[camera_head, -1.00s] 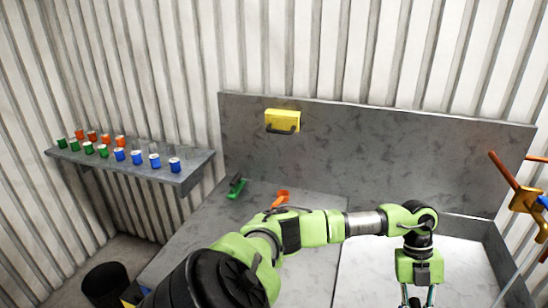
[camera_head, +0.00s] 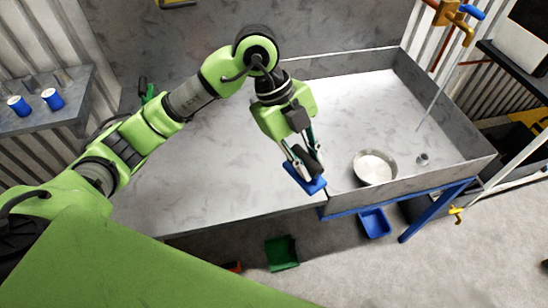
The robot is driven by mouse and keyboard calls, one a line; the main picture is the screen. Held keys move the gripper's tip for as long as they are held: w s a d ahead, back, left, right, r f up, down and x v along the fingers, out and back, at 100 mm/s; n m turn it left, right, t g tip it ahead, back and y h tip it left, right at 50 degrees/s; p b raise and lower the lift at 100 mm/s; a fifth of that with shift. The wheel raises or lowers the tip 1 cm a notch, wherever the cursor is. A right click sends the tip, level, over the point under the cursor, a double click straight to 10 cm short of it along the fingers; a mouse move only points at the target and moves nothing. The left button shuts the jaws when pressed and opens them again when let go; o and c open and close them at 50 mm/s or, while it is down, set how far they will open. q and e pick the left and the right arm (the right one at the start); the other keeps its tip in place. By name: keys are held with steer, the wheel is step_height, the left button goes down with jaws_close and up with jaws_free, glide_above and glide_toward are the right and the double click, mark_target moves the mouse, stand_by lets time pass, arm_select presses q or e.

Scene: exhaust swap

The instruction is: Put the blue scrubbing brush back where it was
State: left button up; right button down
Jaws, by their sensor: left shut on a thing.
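My left gripper (camera_head: 303,158) reaches in from the left and points down over the right part of the grey worktop. It is shut on the blue scrubbing brush (camera_head: 312,187), whose blue part shows below and beside the fingers. The dark part between the fingers is partly hidden. The brush is close to the worktop's front edge, beside the raised-wall basin. I cannot tell whether it touches the surface. My right gripper is not in view.
A round metal bowl (camera_head: 374,167) and a small metal cup (camera_head: 422,159) stand in the walled basin (camera_head: 440,182) to the right. A blue bin (camera_head: 374,222) and a green bin (camera_head: 281,252) sit below. The worktop (camera_head: 240,190) left of the gripper is clear.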

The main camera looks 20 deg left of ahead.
arm_select(q)
steer(key=w+a, duration=0.1)
steer(key=w+a+f, duration=0.1)
steer(key=w+a+p, duration=0.1)
steer(key=shift+w+a+f, duration=0.15)
steer(key=shift+a+f, duration=0.1)
steer(key=shift+f, duration=0.15)
steer(key=w+a+f, duration=0.1)
steer(key=f, duration=0.1)
steer(key=w+a+f+p, duration=0.1)
steer(key=f, duration=0.2)
steer(key=w+a+f+p, duration=0.1)
steer(key=a+f, duration=0.1)
steer(key=f, duration=0.1)
steer(key=shift+w+f, duration=0.2)
steer(key=shift+w, duration=0.1)
steer(key=shift+f, duration=0.55)
steer(key=shift+f, duration=0.1)
steer(key=o, duration=1)
